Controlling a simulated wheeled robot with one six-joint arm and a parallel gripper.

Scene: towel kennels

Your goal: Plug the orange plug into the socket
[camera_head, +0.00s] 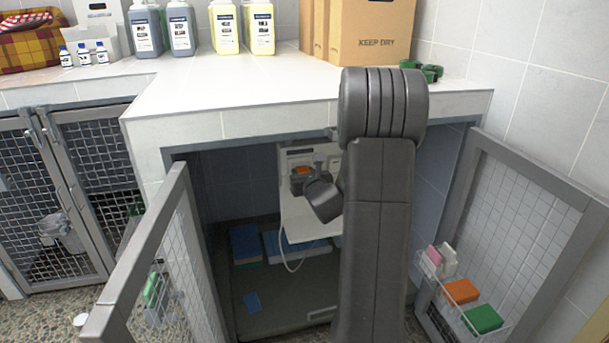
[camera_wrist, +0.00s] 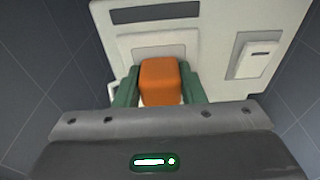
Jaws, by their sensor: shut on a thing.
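The orange plug (camera_wrist: 158,82) is held between the green fingers of my gripper (camera_wrist: 158,92) in the wrist view. In the head view the orange plug (camera_head: 303,171) is a small patch inside the kennel, and my gripper (camera_head: 300,183) is partly covered by my arm. A white panel (camera_wrist: 215,50) stands upright in front of the plug. A raised plate on it (camera_wrist: 150,51) lies just beyond the plug. The socket opening is hidden, and I cannot tell whether the plug touches it.
Open mesh doors flank the kennel at left (camera_head: 150,265) and right (camera_head: 520,225). The counter (camera_head: 235,92) overhangs it. Blue towels (camera_head: 245,243) lie inside.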

